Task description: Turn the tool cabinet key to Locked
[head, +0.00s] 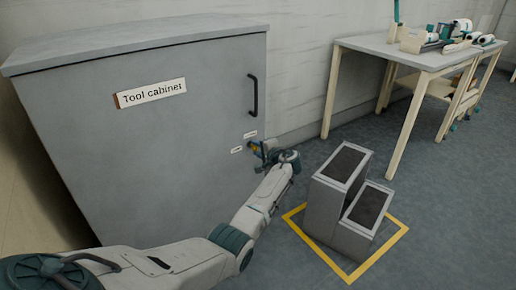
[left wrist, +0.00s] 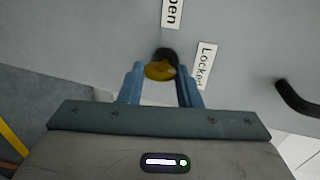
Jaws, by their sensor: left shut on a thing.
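The grey tool cabinet (head: 150,150) stands on the left, with its name plate (head: 151,93) on the door. My left gripper (head: 259,150) is at the lock low on the door's right side. In the left wrist view its two blue fingers (left wrist: 160,85) are shut on the yellow key (left wrist: 160,71), which sits in the dark lock (left wrist: 165,54). The "Locked" label (left wrist: 205,65) is right of the key there, and the partly cut-off "Open" label (left wrist: 172,12) is above it. I cannot tell which label the key points to. My right gripper is not in view.
A black door handle (head: 253,95) is above the lock. A grey two-step block (head: 340,195) stands on the floor inside a yellow outline (head: 383,257), right of my left arm. A table (head: 415,60) with tools and rolls stands at the back right.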

